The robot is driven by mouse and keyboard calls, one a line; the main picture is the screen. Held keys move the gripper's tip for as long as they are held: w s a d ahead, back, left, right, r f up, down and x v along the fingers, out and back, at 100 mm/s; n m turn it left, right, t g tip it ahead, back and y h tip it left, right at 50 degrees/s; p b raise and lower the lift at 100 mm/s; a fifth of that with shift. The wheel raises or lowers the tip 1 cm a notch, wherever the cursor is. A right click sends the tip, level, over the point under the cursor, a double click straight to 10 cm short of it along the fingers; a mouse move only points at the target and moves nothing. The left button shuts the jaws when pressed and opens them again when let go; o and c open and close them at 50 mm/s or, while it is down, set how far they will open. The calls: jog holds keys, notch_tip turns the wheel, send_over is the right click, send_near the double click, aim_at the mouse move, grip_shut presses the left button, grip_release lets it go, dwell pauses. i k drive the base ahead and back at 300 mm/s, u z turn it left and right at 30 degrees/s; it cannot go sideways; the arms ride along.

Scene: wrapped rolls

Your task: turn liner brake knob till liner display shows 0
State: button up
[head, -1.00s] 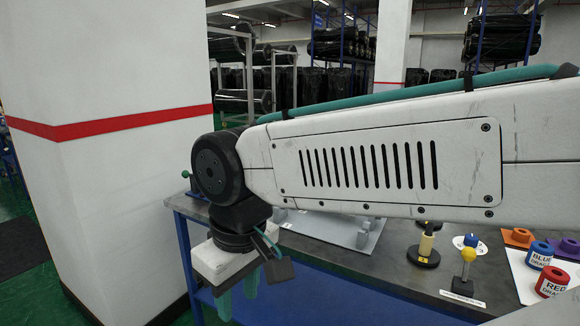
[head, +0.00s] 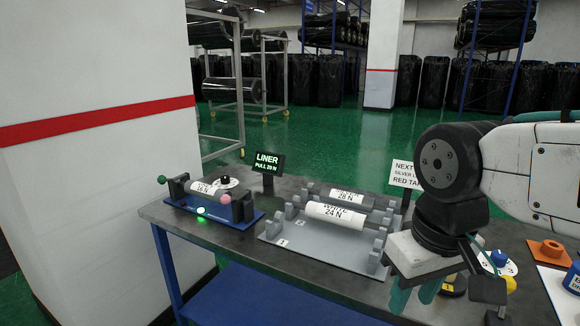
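The liner display (head: 268,163) is a small dark sign with green text on a post. It reads LINER and PULL, with a small number that looks like 20 N. To its left, a blue-based stand (head: 240,221) holds a white-labelled roll (head: 204,188) marked 16 N. A black knob on a white dial (head: 226,182) sits just behind that roll. My gripper (head: 413,299) hangs over the front of the bench at the right, well apart from the knob. Its teal fingers point down with a gap between them, and nothing shows in it.
A grey cradle tray (head: 290,248) with rolls marked 24 N and 28 N lies between my gripper and the stand. A sign (head: 401,174) stands behind. An orange block (head: 547,251) and a blue-knobbed dial (head: 498,260) are at right. A white pillar (head: 90,180) borders the left.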

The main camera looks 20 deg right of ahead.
aim_at(225, 179)
jog(key=k, duration=0.6)
jog(key=u, duration=0.9)
jog(key=i, duration=0.85)
jog(key=u, duration=1)
jog(key=i, duration=1.15)
jog(key=z, duration=0.45)
jog(key=i, duration=0.85)
jog(key=z, duration=1.3)
jog(key=i, duration=0.5)
jog(key=z, duration=0.5)
